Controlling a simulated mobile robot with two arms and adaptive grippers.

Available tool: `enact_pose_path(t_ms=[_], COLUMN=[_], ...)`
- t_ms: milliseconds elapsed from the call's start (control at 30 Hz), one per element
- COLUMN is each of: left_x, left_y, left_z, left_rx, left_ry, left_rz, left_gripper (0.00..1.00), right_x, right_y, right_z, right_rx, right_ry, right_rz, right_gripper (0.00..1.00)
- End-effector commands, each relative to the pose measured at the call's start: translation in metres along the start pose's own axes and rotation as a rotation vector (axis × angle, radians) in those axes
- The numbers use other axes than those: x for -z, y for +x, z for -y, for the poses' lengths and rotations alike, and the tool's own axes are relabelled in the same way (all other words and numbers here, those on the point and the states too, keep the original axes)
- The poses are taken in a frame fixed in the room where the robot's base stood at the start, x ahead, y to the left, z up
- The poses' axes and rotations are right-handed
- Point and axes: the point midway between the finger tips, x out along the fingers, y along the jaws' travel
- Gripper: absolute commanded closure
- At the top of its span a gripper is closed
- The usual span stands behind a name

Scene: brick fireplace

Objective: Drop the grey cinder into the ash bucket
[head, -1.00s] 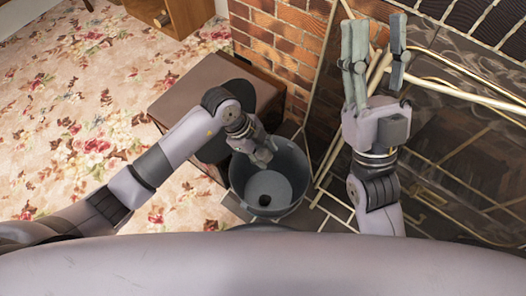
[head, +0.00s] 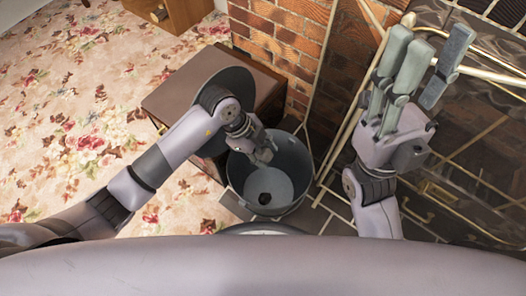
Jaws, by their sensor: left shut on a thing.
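The grey ash bucket (head: 302,160) stands on the hearth with its open top facing up. A small dark lump (head: 264,198), which looks like the cinder, lies at its bottom. My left gripper (head: 265,154) is above the far left part of the bucket, pointing down. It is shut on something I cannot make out. A round dark grey disc (head: 243,88), perhaps a lid, is behind my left wrist and partly hidden by it. My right gripper (head: 424,65) is raised to the right of the bucket, fingers spread and empty.
A brown box (head: 190,80) stands behind the bucket against the brick wall (head: 285,35). The fireplace screen with brass rods (head: 470,165) is close to my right arm. Flowered carpet (head: 70,130) lies clear on the left.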

Motion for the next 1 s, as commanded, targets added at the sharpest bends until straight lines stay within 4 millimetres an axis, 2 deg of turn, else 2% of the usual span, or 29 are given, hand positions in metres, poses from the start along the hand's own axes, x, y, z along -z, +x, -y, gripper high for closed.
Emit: enact_pose_path(t_ms=[167,200,500,833,1000], left_x=[0.0,0.0,0.0,0.001,0.008], left_y=[-0.001,-0.001,-0.001,-0.002,-0.019], left_z=[0.0,0.0,0.0,0.0,0.003], left_rx=[0.001,0.0,0.0,0.0,0.004], left_ry=[0.0,0.0,0.0,0.0,0.002], left_rz=[0.0,0.0,0.0,0.0,0.0], left_gripper=[0.9,0.6,0.4,0.39,0.39], right_x=[0.0,0.0,0.0,0.0,0.0], right_y=[0.001,0.001,0.001,0.001,0.001], right_z=[0.0,0.0,0.0,0.0,0.0], right_rx=[0.0,0.0,0.0,0.0,0.0], right_ry=[0.0,0.0,0.0,0.0,0.0], right_rz=[0.0,0.001,0.001,0.001,0.001], right_gripper=[0.6,0.6,0.6,0.6,0.6])
